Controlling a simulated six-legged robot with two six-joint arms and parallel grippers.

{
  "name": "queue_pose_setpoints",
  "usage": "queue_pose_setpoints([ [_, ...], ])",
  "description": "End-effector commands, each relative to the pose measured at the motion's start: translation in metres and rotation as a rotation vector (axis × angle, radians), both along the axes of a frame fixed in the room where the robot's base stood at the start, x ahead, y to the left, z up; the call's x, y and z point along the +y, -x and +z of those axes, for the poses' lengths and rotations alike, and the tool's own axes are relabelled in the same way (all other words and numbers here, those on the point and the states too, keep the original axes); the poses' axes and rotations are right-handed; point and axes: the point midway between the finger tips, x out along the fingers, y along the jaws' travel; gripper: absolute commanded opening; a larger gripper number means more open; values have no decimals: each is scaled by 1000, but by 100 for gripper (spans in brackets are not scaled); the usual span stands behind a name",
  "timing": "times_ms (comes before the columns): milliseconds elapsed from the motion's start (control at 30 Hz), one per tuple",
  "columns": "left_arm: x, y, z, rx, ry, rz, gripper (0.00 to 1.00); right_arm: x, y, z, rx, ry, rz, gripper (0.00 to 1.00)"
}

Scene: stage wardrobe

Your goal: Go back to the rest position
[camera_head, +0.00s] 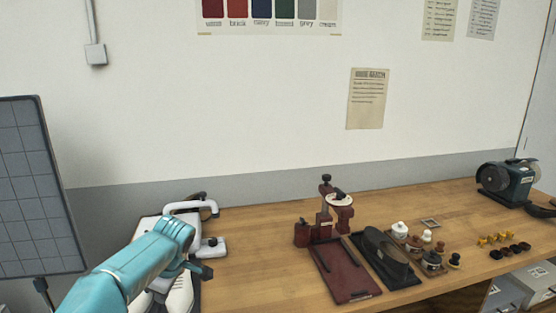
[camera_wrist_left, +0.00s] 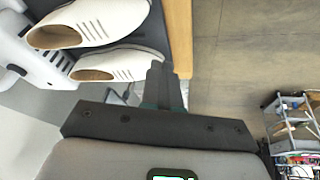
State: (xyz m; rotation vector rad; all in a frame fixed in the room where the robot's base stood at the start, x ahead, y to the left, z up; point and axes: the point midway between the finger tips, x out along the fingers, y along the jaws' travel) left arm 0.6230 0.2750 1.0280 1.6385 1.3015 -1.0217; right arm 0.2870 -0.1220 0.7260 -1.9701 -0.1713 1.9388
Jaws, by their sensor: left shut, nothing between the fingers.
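My left arm comes in from the lower left of the head view. Its dark left gripper (camera_head: 203,271) is shut and empty, at the left end of the workbench (camera_head: 260,235). The closed fingers also show in the wrist view (camera_wrist_left: 160,80), beside a pair of cream shoes (camera_wrist_left: 100,22). The shoes show partly behind my arm in the head view (camera_head: 180,296). The fingers hold nothing. My right gripper is not in view.
A white device with a handle (camera_head: 208,243) stands close behind my gripper. A dark red press (camera_head: 337,215), a black block on a tray (camera_head: 385,255) and several small knobs stand further right. A dark grid panel (camera_head: 35,185) is at left. A grinder (camera_head: 506,182) is far right.

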Motion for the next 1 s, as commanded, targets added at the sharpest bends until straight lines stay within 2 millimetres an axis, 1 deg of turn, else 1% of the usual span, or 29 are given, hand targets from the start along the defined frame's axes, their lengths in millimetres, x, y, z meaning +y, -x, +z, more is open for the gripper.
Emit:
queue_pose_setpoints([
  [33, -1, 9, -27, 55, 17, -21, 0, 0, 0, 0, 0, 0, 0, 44],
  [67, -2, 15, -44, 87, 33, -40, 0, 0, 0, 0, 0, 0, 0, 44],
  [100, -6, 25, -68, 131, 57, -70, 0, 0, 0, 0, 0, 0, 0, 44],
  [167, -13, 45, -108, 203, 108, -130, 0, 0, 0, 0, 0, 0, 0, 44],
  [200, -21, 61, -136, 250, 150, -177, 0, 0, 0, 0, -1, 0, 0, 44],
  [267, -34, 90, -176, 315, 227, -255, 0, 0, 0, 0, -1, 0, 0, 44],
  [300, -45, 112, -200, 354, 281, -309, 0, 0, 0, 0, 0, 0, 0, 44],
  [367, -62, 148, -232, 400, 368, -391, 0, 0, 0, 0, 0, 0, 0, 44],
  [400, -75, 173, -251, 421, 430, -445, 0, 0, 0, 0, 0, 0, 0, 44],
  [467, -95, 215, -274, 441, 522, -528, 0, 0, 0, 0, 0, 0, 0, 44],
  [500, -109, 244, -286, 443, 582, -583, 0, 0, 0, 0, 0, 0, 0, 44],
  [567, -129, 286, -297, 428, 658, -671, 0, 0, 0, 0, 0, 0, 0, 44],
  [600, -140, 312, -301, 408, 694, -732, 0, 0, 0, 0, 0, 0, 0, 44],
  [700, -160, 357, -301, 322, 709, -904, 0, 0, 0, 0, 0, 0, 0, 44],
  [733, -162, 363, -299, 292, 693, -955, 0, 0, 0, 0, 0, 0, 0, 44],
  [767, -163, 366, -299, 261, 670, -1002, 0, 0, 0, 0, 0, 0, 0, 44],
  [800, -162, 364, -299, 219, 631, -1062, 0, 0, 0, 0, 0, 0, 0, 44],
  [833, -161, 360, -299, 191, 599, -1105, 0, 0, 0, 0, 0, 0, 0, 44],
  [900, -158, 343, -301, 128, 525, -1185, 0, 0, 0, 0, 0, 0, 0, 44],
  [1000, -157, 335, -301, 97, 478, -1267, 0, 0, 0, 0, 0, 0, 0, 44],
])
